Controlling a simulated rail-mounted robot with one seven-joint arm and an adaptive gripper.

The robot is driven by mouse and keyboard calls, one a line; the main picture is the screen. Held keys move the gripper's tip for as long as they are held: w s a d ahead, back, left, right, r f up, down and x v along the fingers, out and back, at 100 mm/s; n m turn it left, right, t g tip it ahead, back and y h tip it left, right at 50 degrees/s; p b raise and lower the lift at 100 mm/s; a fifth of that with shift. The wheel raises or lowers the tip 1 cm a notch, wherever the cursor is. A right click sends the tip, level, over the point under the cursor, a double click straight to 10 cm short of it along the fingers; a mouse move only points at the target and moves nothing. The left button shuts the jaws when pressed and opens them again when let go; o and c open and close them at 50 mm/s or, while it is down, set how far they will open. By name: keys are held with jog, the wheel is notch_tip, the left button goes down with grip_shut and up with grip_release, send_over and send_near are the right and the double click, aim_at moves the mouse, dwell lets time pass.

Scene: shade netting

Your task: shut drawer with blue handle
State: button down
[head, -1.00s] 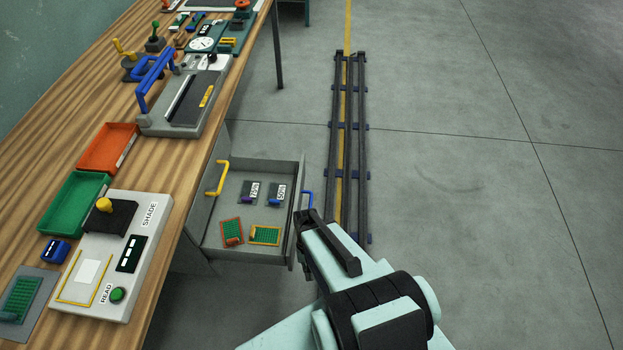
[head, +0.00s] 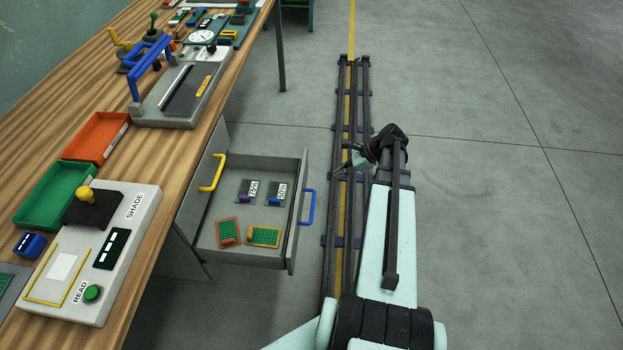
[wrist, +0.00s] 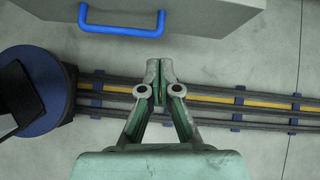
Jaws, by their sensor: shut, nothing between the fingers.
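The grey drawer (head: 290,245) stands pulled out from the cabinet under the bench, open toward the rails. Its blue handle (head: 308,207) is on its outer front face. The handle also shows at the top of the wrist view (wrist: 122,30), with part of the drawer front (wrist: 215,12). My gripper (head: 342,168) is to the right of and beyond the handle in the head view, apart from it. In the wrist view my gripper (wrist: 158,66) is shut and empty, its fingertips just below and right of the handle. The drawer's cabinet end is partly hidden by the bench.
The drawer holds a 75% card (head: 248,190), a 50% card (head: 279,194) and two framed green nets (head: 263,237). A yellow handle (head: 212,172) is on the cabinet at the drawer's inner end. Rails (head: 350,100) run beside the drawer; open floor lies right.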

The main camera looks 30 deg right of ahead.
jog(key=w+a+f+m+p, duration=0.1)
jog(key=w+a+f+p, duration=0.1)
jog(key=w+a+f, duration=0.2)
jog(key=w+a, duration=0.3)
jog(key=shift+w+f+m+t, duration=0.2)
jog(key=shift+f+m+t, duration=0.15)
jog(key=shift+m+t, duration=0.05)
dwell(0.3)
dwell(0.4)
